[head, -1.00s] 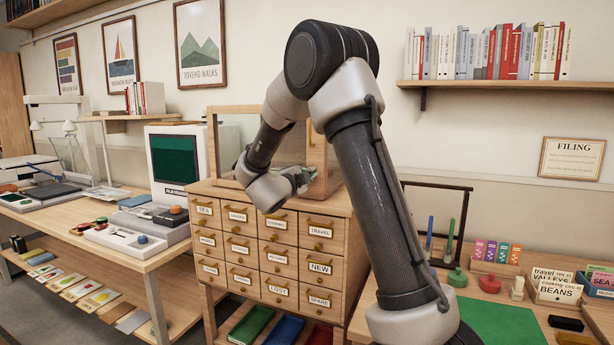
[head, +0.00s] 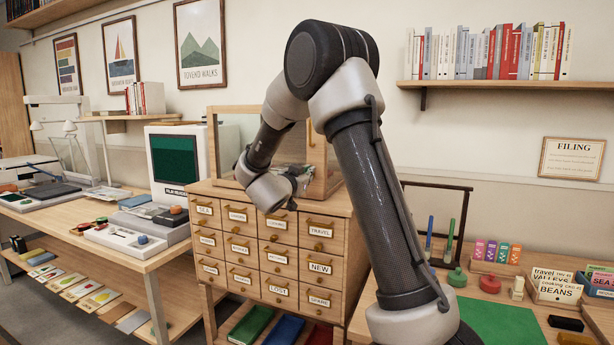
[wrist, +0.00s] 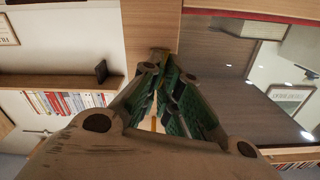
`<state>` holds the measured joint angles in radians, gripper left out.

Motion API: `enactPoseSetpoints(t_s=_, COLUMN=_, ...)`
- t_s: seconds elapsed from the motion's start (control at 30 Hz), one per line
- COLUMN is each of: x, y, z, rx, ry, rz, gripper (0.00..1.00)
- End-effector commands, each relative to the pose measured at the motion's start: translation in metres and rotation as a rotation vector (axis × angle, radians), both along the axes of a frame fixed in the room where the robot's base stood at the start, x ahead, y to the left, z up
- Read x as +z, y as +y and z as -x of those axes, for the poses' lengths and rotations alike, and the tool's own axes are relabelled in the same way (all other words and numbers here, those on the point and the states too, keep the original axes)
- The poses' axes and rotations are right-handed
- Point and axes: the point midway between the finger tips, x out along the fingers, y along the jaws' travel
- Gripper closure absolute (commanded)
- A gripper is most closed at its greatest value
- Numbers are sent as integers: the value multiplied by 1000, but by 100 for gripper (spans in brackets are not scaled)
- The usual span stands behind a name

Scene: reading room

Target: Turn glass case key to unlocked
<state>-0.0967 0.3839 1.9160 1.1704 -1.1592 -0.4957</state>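The glass case (head: 225,132) stands on the drawer cabinet in the head view, wood-framed with clear panes. My arm hides part of its front. My gripper (head: 302,178) is at the front right of the case. In the wrist view, the green-padded fingers of my gripper (wrist: 160,70) come close together at a small brass piece, apparently the key (wrist: 160,56), against the wooden frame (wrist: 150,25). The fingers look closed on it, but its shape and turn angle are mostly hidden. The glass pane (wrist: 215,75) is right of the fingers.
The drawer cabinet (head: 273,219) has labelled drawers with brass pulls. A table with a green mat (head: 500,322) and stamps is at the right. A desk with a monitor (head: 174,158) is at the left. A book shelf (head: 490,84) hangs at upper right.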

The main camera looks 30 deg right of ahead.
Motion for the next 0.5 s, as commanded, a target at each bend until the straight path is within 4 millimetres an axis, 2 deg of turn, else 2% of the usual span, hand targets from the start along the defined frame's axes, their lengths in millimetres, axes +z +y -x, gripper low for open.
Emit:
enactPoseSetpoints(t_s=0.2, x=-1, y=0, z=0, rx=0, ry=116, rz=88, gripper=100)
enactPoseSetpoints(t_s=0.5, x=-1, y=0, z=0, rx=0, ry=202, rz=155, gripper=100)
